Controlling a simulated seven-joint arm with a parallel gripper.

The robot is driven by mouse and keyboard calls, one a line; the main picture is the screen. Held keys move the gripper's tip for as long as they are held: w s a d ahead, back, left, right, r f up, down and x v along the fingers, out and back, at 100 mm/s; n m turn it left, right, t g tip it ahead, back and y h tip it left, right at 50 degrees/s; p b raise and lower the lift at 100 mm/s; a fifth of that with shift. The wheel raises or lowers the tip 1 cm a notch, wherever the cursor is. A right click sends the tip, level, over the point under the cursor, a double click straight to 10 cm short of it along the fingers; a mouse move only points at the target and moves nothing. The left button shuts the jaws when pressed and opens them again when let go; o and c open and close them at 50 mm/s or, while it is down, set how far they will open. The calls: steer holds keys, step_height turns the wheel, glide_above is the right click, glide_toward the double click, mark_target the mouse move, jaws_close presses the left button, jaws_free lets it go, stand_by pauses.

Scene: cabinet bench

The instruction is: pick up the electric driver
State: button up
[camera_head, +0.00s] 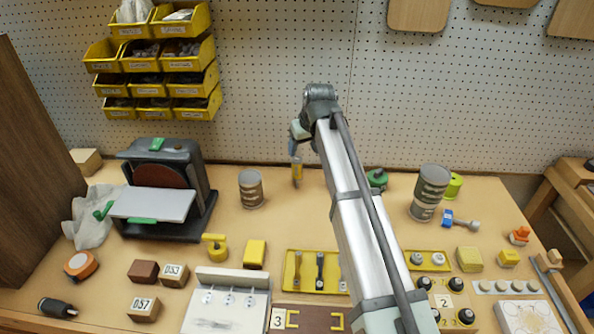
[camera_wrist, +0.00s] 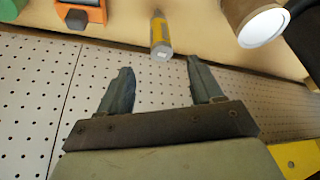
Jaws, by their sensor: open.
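A slim yellow-and-grey tool (camera_head: 297,170), which looks like the electric driver, is near the back of the bench, against the pegboard side. In the wrist view the same tool (camera_wrist: 160,34) shows at the top centre, its grey end facing the camera. My gripper (camera_head: 294,147) is just above and behind it in the head view. In the wrist view my gripper (camera_wrist: 158,66) has its two fingers wide apart and nothing between them. The tool lies beyond the fingertips, roughly in line with the gap, apart from both fingers.
A grey-brown can (camera_head: 251,189) stands left of the tool; it is at upper right in the wrist view (camera_wrist: 250,20). An orange-and-black object (camera_wrist: 82,10) is on the other side, hidden by my arm in the head view. A sander (camera_head: 165,190) stands left. The pegboard (camera_head: 270,90) is close behind.

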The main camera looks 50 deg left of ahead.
mark_target(299, 160)
steer(key=x, duration=0.7)
steer(key=shift+w, duration=0.1)
steer(key=shift+a+x, duration=0.15)
steer(key=shift+x, duration=1.15)
steer(key=shift+a+x, duration=0.1)
steer(key=shift+x, duration=1.2)
steer(key=shift+r, duration=0.1)
jaws_close()
